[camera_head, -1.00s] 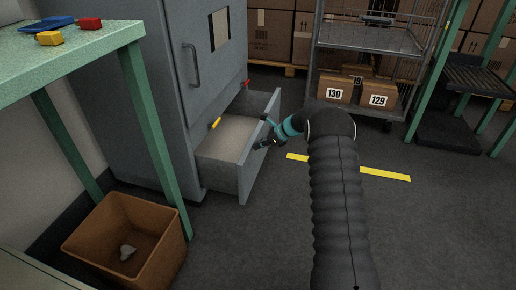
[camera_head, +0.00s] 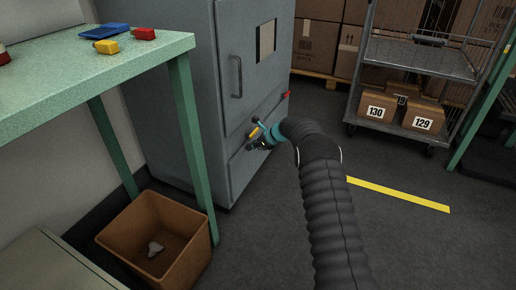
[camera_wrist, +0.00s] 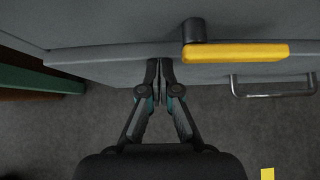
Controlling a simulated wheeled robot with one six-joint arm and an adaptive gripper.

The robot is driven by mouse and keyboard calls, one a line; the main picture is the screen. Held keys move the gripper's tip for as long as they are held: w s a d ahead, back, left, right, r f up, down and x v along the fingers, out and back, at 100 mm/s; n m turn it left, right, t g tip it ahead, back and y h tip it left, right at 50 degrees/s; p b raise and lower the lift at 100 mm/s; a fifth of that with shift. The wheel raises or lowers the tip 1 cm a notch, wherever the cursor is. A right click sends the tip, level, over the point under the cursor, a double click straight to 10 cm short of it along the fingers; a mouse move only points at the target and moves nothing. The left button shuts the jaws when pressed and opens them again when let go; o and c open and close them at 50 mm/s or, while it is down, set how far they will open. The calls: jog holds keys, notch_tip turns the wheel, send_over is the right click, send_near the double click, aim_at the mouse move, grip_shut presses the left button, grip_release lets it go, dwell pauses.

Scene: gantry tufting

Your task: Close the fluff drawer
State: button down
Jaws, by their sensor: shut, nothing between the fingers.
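The fluff drawer (camera_head: 245,168) is the low grey drawer of the tall grey cabinet (camera_head: 198,90). Its front stands flush or almost flush with the cabinet, and its inside is hidden; I cannot tell if a small gap is left. In the wrist view, the drawer front (camera_wrist: 110,72) runs across the picture with a metal bar handle (camera_wrist: 274,90) at right. My gripper (camera_head: 257,144) is shut and empty. In the wrist view its fingertips (camera_wrist: 160,72) are at the drawer front, apparently touching it, left of the handle.
A yellow latch handle (camera_wrist: 236,52) sticks out just above the drawer front. A green table (camera_head: 85,62) and an open brown bin (camera_head: 150,238) stand at left. A wire cart (camera_head: 408,92) with numbered boxes stands at back right.

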jog(key=shift+a, duration=0.35)
jog(key=shift+s, duration=0.1)
